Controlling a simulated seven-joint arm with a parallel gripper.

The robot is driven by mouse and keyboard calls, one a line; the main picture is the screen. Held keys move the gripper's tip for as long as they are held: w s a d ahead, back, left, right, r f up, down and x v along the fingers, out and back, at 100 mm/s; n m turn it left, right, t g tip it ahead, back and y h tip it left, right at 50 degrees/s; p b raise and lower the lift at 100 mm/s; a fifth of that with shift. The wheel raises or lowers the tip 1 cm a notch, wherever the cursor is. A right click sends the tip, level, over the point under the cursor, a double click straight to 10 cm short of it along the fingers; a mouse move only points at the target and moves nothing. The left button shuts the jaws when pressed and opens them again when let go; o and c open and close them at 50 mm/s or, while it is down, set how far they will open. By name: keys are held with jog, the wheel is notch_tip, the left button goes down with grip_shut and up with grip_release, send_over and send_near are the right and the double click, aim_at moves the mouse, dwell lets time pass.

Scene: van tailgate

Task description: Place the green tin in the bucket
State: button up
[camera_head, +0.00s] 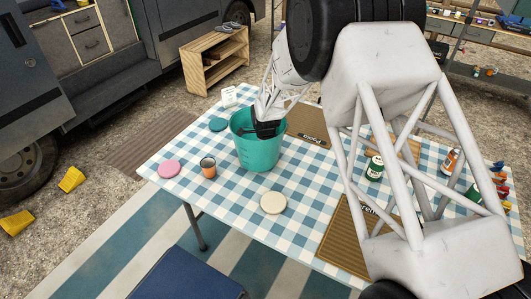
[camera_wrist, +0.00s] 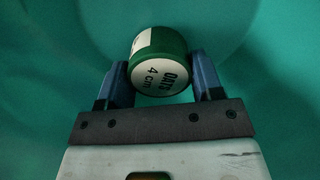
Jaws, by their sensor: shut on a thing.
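The teal bucket (camera_head: 258,152) stands on the checked table, left of its middle. My gripper (camera_head: 268,128) reaches down into its open top, and the fingertips are hidden inside in the head view. In the wrist view my gripper (camera_wrist: 159,80) has its blue fingers shut on the green tin (camera_wrist: 158,43), one on each side. The tin has a white end with dark lettering facing the camera. Teal bucket wall (camera_wrist: 50,60) surrounds the tin. I cannot tell whether the tin touches the bucket's bottom.
Another green tin (camera_head: 374,168) and an orange-brown bottle (camera_head: 450,160) stand to the right, behind my arm.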

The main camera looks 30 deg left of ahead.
jog(key=shift+f, duration=0.2)
jog(key=o, duration=0.7)
jog(key=shift+o, duration=0.2)
jog(key=shift+r, duration=0.1)
notch_tip(320, 180, up, 12)
dwell(0.4)
dwell(0.7)
